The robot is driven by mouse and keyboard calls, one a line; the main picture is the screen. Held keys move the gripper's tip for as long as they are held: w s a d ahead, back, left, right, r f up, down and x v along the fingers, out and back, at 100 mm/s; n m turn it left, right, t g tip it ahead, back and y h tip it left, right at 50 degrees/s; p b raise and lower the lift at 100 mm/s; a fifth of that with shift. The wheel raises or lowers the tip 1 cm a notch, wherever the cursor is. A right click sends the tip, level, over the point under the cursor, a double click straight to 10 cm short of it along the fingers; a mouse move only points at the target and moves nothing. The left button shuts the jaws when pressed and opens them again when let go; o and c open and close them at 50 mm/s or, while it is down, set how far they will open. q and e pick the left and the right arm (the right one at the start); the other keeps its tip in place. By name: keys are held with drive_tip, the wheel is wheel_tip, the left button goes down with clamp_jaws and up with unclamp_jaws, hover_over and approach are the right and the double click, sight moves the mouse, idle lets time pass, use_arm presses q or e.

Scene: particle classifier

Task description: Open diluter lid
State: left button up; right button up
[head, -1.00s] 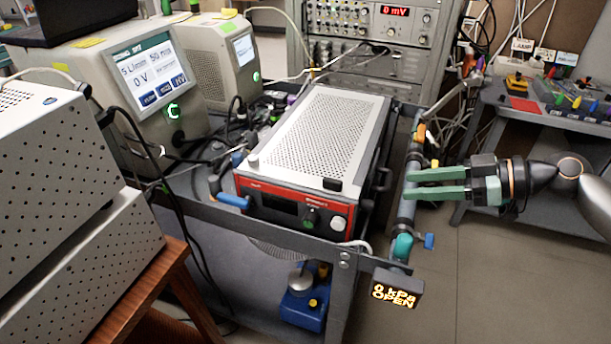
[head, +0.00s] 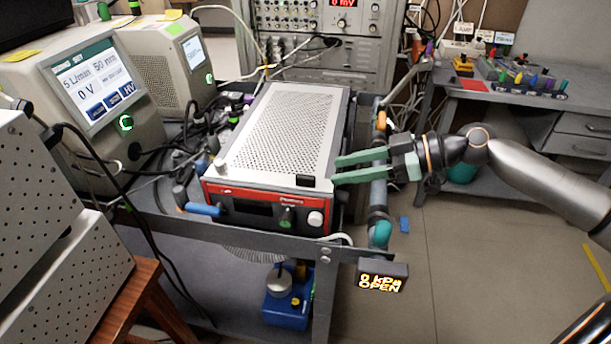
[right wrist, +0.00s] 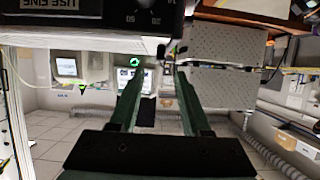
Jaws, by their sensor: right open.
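The diluter appears to be the box with a red front edge (head: 250,196) on the cart, in the middle of the head view. Its pale perforated lid (head: 282,130) lies flat on top, shut. A small black tab (head: 307,181) sits at the lid's near right corner. My right gripper (head: 336,171) is open and empty, its two green fingers pointing left at the box's right side, close to the tab. I cannot tell whether they touch it. The open fingers also show in the right wrist view (right wrist: 158,72). My left gripper is not in view.
A pipe with a teal part (head: 380,233) and a display reading 0 kPa OPEN (head: 382,276) runs along the cart's right side, below my right gripper. Screened instruments (head: 95,85) stand at the left. A workbench (head: 520,95) is at back right; floor between is clear.

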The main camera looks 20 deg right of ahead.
sight(309, 176)
drive_tip(key=shift+p+x, duration=0.9)
drive_tip(key=shift+x, duration=3.35)
clamp_jaws()
